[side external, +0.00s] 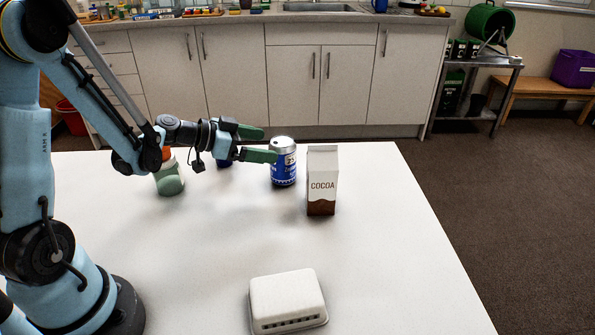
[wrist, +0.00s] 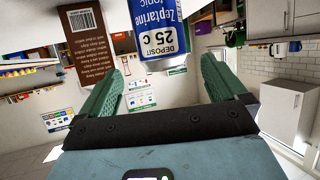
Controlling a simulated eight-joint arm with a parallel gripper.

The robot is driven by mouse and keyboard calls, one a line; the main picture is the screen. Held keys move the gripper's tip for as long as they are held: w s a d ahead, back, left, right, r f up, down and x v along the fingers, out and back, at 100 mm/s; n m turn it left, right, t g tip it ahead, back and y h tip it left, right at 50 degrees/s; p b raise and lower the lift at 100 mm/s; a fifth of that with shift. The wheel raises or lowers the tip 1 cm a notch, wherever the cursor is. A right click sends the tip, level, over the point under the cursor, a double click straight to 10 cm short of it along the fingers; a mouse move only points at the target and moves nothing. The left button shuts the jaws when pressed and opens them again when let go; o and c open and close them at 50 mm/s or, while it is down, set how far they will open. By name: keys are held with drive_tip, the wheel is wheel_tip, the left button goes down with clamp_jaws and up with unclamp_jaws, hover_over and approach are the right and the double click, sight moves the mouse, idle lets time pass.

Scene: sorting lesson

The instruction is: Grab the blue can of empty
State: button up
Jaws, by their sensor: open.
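The blue can (side external: 284,172), with a white label and silver top, stands upright on the white table in the side view. In the wrist view the can (wrist: 161,35) shows its "DEPOSIT 25 C" label and is cut off by the top edge. My gripper (side external: 270,145) is open, its green fingers pointing at the can from the left. The near fingertip overlaps the can's upper left edge in the side view; I cannot tell whether it touches. In the wrist view the can appears between the fingertips (wrist: 161,68), closer to the right one. Nothing is held.
A cocoa carton (side external: 322,182) stands close to the can's right. A pale green container (side external: 169,181) and a dark blue item (side external: 224,162), mostly hidden, are under my arm. A white slotted box (side external: 287,297) lies at the front. The table's right part is clear.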

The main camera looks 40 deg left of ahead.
sight(284, 150)
drive_tip(key=shift+a+f+x, duration=0.15)
drive_tip(key=shift+f+x, duration=0.05)
drive_tip(key=shift+x, duration=1.55)
drive_tip(key=shift+a+f+x, duration=0.1)
drive_tip(key=shift+f+x, duration=0.05)
drive_tip(key=shift+x, duration=1.6)
drive_tip(key=shift+c, duration=0.4)
drive_tip(key=c, duration=1.2)
